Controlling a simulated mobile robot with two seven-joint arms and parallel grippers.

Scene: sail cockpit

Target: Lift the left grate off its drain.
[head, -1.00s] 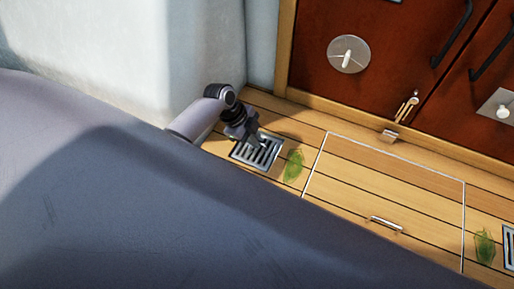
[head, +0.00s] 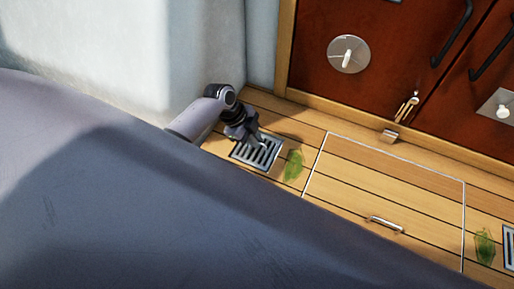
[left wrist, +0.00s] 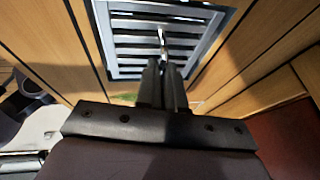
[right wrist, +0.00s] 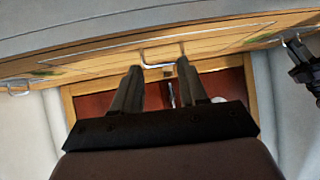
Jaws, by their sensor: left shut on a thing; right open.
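The left grate (head: 268,156) is a slatted metal square in the plank floor, by the pale wall; it also shows in the left wrist view (left wrist: 130,42). My left gripper (head: 259,144) is over it, pointing down. In the left wrist view its fingers (left wrist: 163,68) are together, shut on a thin bright upright piece (left wrist: 162,38) of the grate. The grate looks level in its frame; I cannot tell whether it is raised at all. The drain beneath is hidden. My right gripper (right wrist: 159,66) is open and empty, away from the floor.
Green weed (head: 293,166) lies just right of the grate. Right of that is a white-edged hatch with a metal handle (head: 384,224). More weed (head: 484,246) and another grate (head: 510,248) are at the far right. Red-brown doors (head: 370,85) stand behind. A grey-blue surface (head: 150,210) fills the foreground.

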